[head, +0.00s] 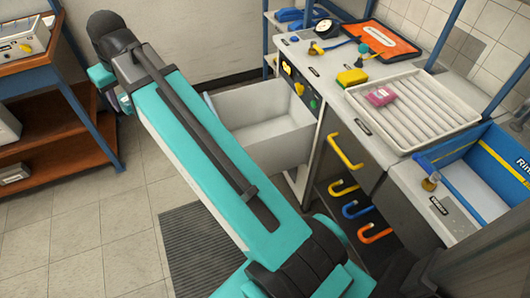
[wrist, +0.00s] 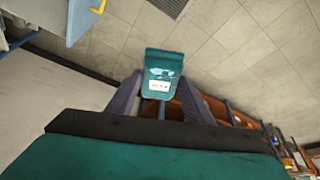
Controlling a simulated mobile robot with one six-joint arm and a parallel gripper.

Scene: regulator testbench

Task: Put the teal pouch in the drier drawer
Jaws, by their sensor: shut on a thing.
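The teal pouch (wrist: 163,68), with a white label, is held between the two grey fingers of my gripper (wrist: 160,90) in the wrist view. The gripper is shut on it, with the floor far below. In the head view my arm reaches to the upper left. Its end is partly hidden there, and I cannot make out the pouch for sure. A pale grey, open-topped drawer (head: 262,103) stands pulled out from the bench, right of my arm, and looks empty. My arm covers part of its left side. I cannot read a label naming it as the drier drawer.
The bench holds a ribbed white tray (head: 412,108) with a pink pouch (head: 380,96), a yellow block (head: 352,77), a gauge (head: 326,28) and an orange tablet (head: 378,40). A blue bin (head: 480,165) is at right. Wooden shelves (head: 60,130) stand at left. Floor between is clear.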

